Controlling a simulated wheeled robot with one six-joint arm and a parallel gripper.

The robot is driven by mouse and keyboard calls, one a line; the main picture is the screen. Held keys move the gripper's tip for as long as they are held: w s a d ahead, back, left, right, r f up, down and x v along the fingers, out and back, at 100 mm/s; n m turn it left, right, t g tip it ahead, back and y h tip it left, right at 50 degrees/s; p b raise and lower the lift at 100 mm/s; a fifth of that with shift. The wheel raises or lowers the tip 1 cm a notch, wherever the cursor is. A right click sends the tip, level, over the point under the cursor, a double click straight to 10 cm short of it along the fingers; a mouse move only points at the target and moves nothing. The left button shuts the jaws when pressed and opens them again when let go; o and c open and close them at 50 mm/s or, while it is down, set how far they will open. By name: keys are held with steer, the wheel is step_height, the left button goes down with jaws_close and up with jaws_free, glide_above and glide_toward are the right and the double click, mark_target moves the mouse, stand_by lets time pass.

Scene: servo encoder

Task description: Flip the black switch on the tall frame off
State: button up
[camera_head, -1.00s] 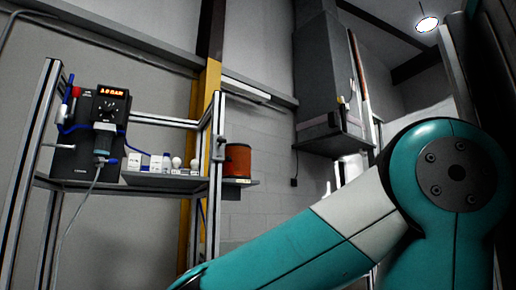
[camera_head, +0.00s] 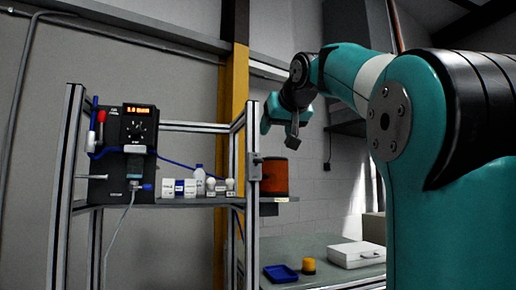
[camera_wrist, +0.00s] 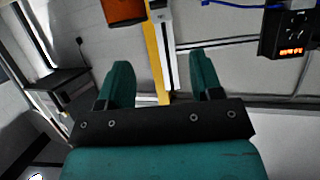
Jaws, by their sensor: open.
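The tall frame (camera_head: 67,190) of metal posts stands at the left in the head view. A small dark grey block with a lever-like part (camera_head: 254,166) sits on its right post and looks like the switch; its on or off position cannot be told. My gripper (camera_head: 268,118) is up and to the right of this block, apart from it. In the wrist view my gripper (camera_wrist: 160,68) has its two teal fingers wide apart with nothing between them. I cannot make out the switch clearly in the wrist view.
A black device with a lit orange display (camera_head: 137,125) hangs on the frame's left; it also shows in the wrist view (camera_wrist: 285,32). Small bottles (camera_head: 199,180) stand on the shelf. An orange-brown cylinder (camera_head: 273,178) is beside the right post. Below are a blue tray (camera_head: 281,273) and white case (camera_head: 357,254).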

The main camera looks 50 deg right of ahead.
mark_target(258, 160)
steer(key=p+x, duration=0.5)
steer(key=x, duration=1.2)
steer(key=shift+w+d+r+p, duration=0.1)
steer(key=shift+w+r+p, duration=0.05)
steer(key=shift+p, duration=0.15)
steer(key=shift+c, duration=0.4)
